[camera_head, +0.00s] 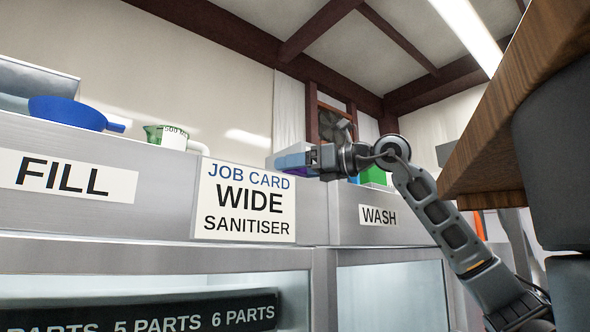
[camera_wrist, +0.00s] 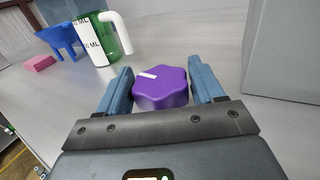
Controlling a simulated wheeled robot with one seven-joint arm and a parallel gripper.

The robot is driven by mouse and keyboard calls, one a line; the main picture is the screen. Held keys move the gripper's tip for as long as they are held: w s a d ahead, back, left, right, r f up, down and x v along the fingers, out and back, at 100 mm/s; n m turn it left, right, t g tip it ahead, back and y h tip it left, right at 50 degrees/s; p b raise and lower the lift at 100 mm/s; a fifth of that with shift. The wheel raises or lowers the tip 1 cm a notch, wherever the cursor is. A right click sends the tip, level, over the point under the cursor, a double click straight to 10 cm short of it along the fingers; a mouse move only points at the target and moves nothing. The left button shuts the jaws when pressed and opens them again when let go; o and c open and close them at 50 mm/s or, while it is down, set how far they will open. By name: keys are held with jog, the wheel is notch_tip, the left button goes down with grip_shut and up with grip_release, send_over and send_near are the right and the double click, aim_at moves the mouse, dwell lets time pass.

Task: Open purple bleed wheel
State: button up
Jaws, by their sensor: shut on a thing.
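The purple bleed wheel (camera_wrist: 162,88) is a lobed knob with a short white mark on its top, seen in the wrist view between my fingers. My gripper (camera_wrist: 162,90) is shut on it, with one blue-grey finger on each side. In the head view my gripper (camera_head: 290,160) is at the metal counter's top edge, above the job card sign, and only a sliver of purple shows beneath its fingers. The wheel's mounting is hidden.
A green jug with a white handle (camera_wrist: 107,38), a blue funnel-like vessel (camera_wrist: 63,38) and a pink block (camera_wrist: 40,62) stand left of the wheel. A grey box (camera_wrist: 283,52) rises at right. The JOB CARD sign (camera_head: 245,200) reads WIDE SANITISER. A wooden top (camera_head: 515,105) overhangs at right.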

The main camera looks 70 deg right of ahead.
jog(key=shift+n+y, duration=0.8)
jog(key=shift+y, duration=0.5)
jog(key=o, duration=1)
jog(key=shift+c, duration=0.2)
jog(key=shift+s, duration=0.1)
jog(key=s+b, duration=0.1)
jog(key=s, duration=0.5)
jog(key=shift+s+d+f+b, duration=0.1)
jog(key=shift+s+d+b, duration=0.1)
jog(key=shift+s+b, duration=0.2)
jog(key=shift+s, duration=0.4)
